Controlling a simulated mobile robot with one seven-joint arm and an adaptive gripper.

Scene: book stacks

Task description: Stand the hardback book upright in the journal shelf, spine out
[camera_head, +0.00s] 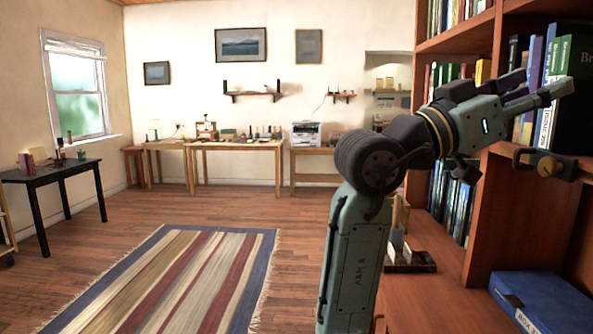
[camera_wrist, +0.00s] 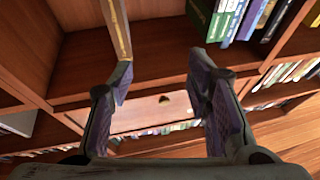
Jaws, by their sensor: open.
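My gripper (camera_head: 545,86) is raised at the bookcase on the right, in front of a row of upright books. In the wrist view my gripper (camera_wrist: 160,76) has its fingers spread wide, with nothing between them. Beyond them is a shelf (camera_wrist: 75,78) with bare board. A thin upright piece with a pale gold edge (camera_wrist: 120,30) stands behind the left finger; I cannot tell whether it is a book or a divider. A green book (camera_head: 572,85) stands at the right edge; a green book also shows in the wrist view (camera_wrist: 203,10). I cannot tell which book is the task's hardback.
A blue box (camera_head: 540,303) lies on the low shelf at right. More books (camera_head: 452,200) fill shelves behind my arm. A striped rug (camera_head: 175,280) and open floor lie left; a dark table (camera_head: 45,172) stands by the window.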

